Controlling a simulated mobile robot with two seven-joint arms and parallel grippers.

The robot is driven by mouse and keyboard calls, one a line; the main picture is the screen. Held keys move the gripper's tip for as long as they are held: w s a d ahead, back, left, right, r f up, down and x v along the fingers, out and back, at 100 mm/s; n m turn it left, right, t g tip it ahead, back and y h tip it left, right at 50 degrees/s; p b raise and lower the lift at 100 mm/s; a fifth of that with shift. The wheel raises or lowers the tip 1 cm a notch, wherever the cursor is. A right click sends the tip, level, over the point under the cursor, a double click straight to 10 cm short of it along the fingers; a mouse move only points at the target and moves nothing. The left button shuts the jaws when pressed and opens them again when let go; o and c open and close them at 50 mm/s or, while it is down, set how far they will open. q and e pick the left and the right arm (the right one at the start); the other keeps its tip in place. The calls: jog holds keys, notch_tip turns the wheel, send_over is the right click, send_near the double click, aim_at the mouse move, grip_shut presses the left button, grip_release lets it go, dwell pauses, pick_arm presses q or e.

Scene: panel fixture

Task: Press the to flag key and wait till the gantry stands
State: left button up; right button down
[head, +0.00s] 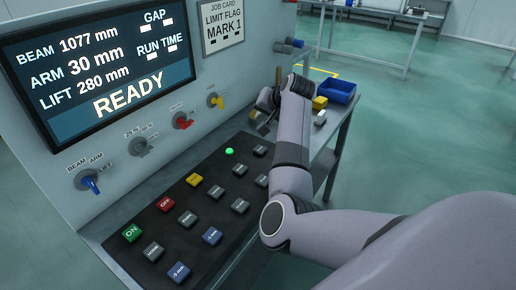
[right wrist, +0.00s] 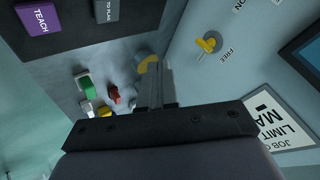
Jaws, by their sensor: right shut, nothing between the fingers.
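The key pad (head: 205,215) slopes below the screen. In the right wrist view a grey key (right wrist: 105,11) has a label that starts with "TO"; the rest is hard to read. It sits next to a purple TEACH key (right wrist: 39,16). I cannot pick out the to flag key in the head view, where my right arm hides part of the pad. My right gripper (head: 266,106) is shut and empty near the pad's far end, also seen in the right wrist view (right wrist: 155,88), apart from these keys. The screen (head: 100,70) reads READY, beam 1077, arm 30, lift 280 mm. My left gripper is out of view.
A job card (head: 222,25) reads LIMIT FLAG MARK 1. Blue (head: 90,183), red (head: 182,121) and yellow (head: 215,101) knobs stick out below the screen. A green lamp (head: 229,152) glows on the pad. A blue bin (head: 337,90) stands beyond my right gripper.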

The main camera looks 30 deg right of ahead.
jog(key=shift+f, duration=0.15)
jog(key=b, duration=0.4)
send_over(262, 150)
notch_tip(262, 150, down, 7)
jog(key=shift+s+r, duration=0.15)
jog(key=shift+f+b, duration=0.35)
jog(key=shift+f, duration=0.55)
jog(key=shift+f, duration=0.15)
dwell(1.0)
jog(key=shift+f, duration=0.25)
